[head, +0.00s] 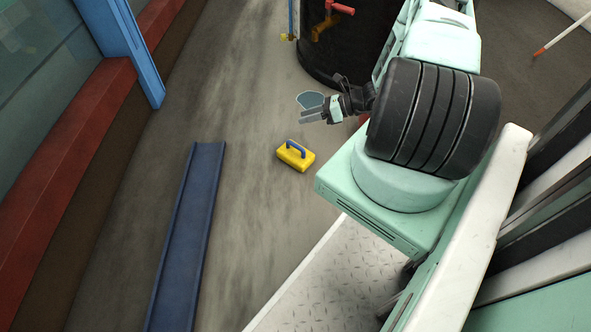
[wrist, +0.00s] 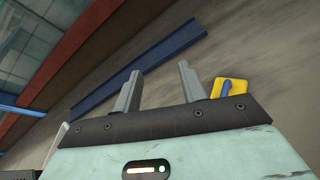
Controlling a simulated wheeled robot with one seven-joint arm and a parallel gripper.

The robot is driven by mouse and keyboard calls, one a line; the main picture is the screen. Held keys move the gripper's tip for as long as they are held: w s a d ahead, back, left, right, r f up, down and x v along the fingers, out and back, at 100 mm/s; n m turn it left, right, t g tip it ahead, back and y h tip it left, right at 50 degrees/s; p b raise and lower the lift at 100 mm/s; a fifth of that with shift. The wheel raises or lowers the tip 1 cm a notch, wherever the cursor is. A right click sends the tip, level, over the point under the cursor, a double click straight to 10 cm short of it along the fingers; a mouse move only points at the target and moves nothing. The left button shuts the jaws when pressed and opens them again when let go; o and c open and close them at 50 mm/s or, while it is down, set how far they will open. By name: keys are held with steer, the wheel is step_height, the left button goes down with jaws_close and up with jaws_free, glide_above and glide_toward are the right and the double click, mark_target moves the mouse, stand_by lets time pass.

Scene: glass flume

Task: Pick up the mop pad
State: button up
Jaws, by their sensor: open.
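The mop pad appears to be the yellow block with a blue handle on top (head: 296,156), lying on the concrete floor in the middle of the head view. In the wrist view the yellow block (wrist: 233,88) shows just right of the right finger, partly hidden behind the gripper's dark edge. My gripper (head: 306,115) is open with nothing between its fingers. In the head view it is above the block in the picture, apart from it. In the wrist view the fingers (wrist: 160,70) stand well apart with bare floor and a blue channel beyond.
A long blue channel (head: 187,240) lies on the floor left of the block. A blue post (head: 127,45) and red ledge (head: 75,125) line the left side. A black drum (head: 330,50) with a red-handled tap stands beyond. A flat grey-blue round shape (head: 310,98) shows behind my gripper.

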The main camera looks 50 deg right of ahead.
steer(key=s+d+f+m+t+h+b, duration=0.2)
steer(key=s+d+f+m+h, duration=0.15)
steer(key=f, duration=0.45)
steer(key=s+d+f+m+t+h+b, duration=0.1)
steer(key=s+d+f+m+h+b, duration=0.2)
steer(key=f, duration=0.5)
steer(key=m+y+b, duration=0.1)
steer(key=m+b, duration=0.1)
steer(key=b, duration=0.4)
glide_toward(296, 146)
steer(key=shift+n, duration=0.25)
steer(key=w, duration=0.1)
steer(key=w+f, duration=0.2)
steer(key=w, duration=0.1)
steer(key=shift+w+d+f, duration=0.1)
steer(key=shift+d, duration=0.1)
steer(key=shift+w+a, duration=0.1)
steer(key=shift+w, duration=0.4)
steer(key=b+x, duration=0.4)
steer(key=shift+a+f+b, duration=0.3)
steer(key=shift+a+f, duration=0.05)
steer(key=shift+w, duration=0.45)
steer(key=shift+a+r, duration=0.1)
jaws_close()
